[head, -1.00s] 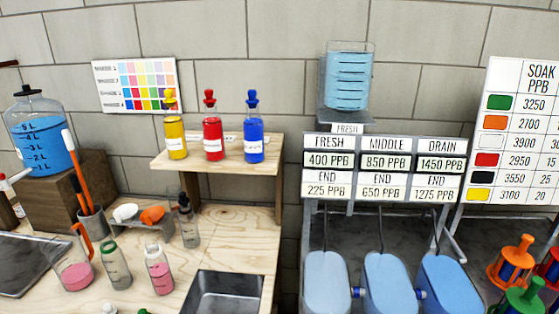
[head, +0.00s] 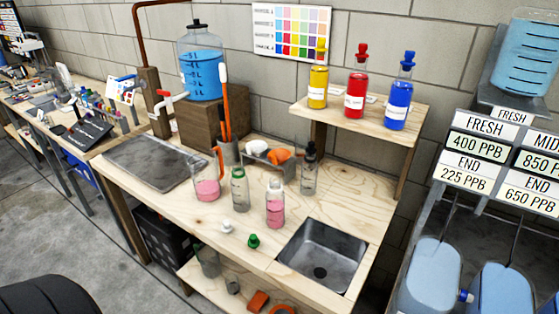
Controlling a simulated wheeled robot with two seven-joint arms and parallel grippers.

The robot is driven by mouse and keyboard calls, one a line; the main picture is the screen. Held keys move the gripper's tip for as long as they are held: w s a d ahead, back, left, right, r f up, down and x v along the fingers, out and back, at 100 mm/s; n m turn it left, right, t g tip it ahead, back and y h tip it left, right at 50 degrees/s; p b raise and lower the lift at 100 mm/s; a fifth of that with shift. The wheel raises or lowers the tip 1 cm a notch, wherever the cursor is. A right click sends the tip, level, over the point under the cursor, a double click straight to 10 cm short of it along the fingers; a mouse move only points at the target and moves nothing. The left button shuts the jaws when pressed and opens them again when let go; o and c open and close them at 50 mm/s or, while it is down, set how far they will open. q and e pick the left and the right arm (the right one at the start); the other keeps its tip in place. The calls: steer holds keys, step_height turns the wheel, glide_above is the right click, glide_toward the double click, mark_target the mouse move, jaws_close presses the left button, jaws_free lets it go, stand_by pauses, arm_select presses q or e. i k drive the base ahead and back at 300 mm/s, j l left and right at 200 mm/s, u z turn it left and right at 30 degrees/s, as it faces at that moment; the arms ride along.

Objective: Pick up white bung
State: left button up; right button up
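The white bung (head: 227,227) is a small white stopper on the wooden bench top, near its front edge. It stands left of a small green bung (head: 253,241) and in front of a clear bottle with a green neck (head: 240,190). Another white rounded thing (head: 257,147) lies in a small grey holder farther back, beside an orange one. Neither of my grippers shows in the head view.
A metal sink (head: 318,258) is set into the bench at the right. A pink-liquid bottle (head: 275,204) and a jug with pink liquid (head: 206,186) stand behind the bungs. A shelf (head: 365,112) bears yellow, red and blue bottles. A lower shelf holds loose items.

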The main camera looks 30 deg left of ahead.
mark_target(227, 228)
steer(key=u, duration=1.3)
